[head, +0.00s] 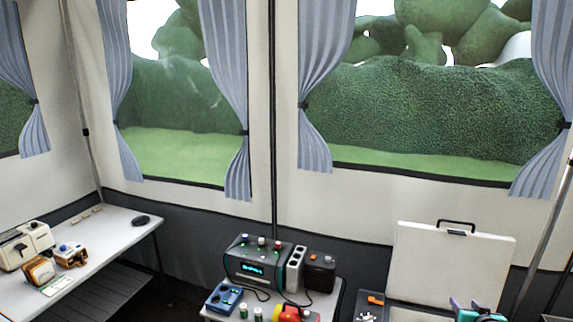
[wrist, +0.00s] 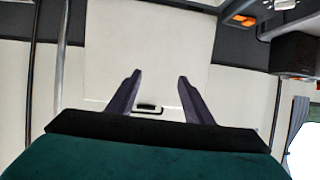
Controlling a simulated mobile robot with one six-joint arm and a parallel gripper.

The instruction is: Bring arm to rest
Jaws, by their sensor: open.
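My gripper (wrist: 160,78) shows in the wrist view with its two dark purple fingers spread apart. Nothing is between them. Behind the fingers is a pale panel with a dark handle (wrist: 148,108). In the head view a teal and purple part of my gripper (head: 466,304) shows at the bottom edge, in front of the upright white lid (head: 452,262). The rest of my arm is out of frame there.
A small table with a dark control box (head: 258,262), a blue device (head: 223,297) and a red item (head: 290,313) stands left of my gripper. A white table (head: 110,240) with several items is at far left. Curtained windows line the wall.

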